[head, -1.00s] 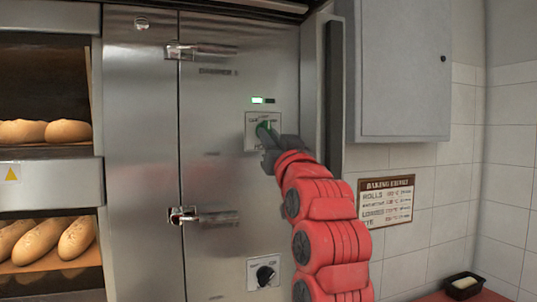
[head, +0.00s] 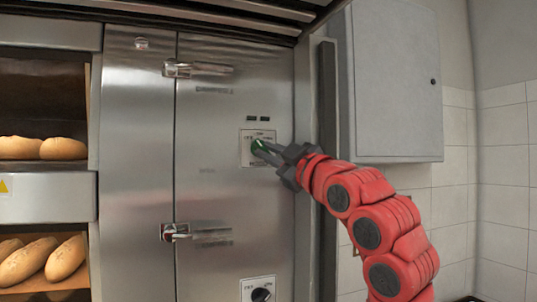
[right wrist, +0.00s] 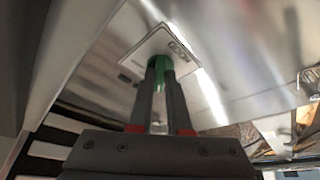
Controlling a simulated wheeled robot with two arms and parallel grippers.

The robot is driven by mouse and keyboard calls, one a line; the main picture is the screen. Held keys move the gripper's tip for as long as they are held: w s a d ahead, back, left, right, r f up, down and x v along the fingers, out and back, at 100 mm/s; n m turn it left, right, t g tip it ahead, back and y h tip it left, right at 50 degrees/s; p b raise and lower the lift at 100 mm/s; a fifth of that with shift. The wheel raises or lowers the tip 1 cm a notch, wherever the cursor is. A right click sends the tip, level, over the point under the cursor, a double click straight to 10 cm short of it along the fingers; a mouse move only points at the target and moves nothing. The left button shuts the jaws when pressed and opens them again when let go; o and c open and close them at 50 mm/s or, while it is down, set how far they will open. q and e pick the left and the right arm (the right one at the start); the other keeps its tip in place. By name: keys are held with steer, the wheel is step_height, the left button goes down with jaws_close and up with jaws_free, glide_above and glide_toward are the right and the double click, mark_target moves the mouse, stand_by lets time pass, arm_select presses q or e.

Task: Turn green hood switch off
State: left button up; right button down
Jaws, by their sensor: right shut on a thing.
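The green hood switch (head: 258,147) is a green knob on a white plate (head: 246,158) on the steel oven front. In the right wrist view the green knob (right wrist: 160,63) sits between my fingertips, with its plate (right wrist: 158,44) behind it. My right gripper (head: 266,150) reaches in from the right and is shut on the knob. The two small indicator windows (head: 258,118) above the plate are dark. The fingers hide part of the knob. My left gripper is not in view.
A black knob (head: 262,294) sits lower on the same panel. Door latches (head: 197,69) and (head: 195,233) stick out left of the switch. A grey wall cabinet (head: 395,85) stands at the right. Bread loaves (head: 63,148) lie in the ovens at left.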

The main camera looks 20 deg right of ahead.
steer(key=shift+r+n+y, duration=0.1)
steer(key=shift+n+y, duration=0.3)
steer(key=shift+n, duration=0.1)
steer(key=c, duration=0.9)
jaws_free()
steer(key=shift+o, duration=0.2)
steer(key=shift+s+d, duration=0.15)
steer(key=shift+s, duration=0.15)
steer(key=b+v, duration=0.4)
steer(key=v, duration=1.3)
steer(key=shift+h, duration=0.3)
steer(key=shift+r, duration=0.1)
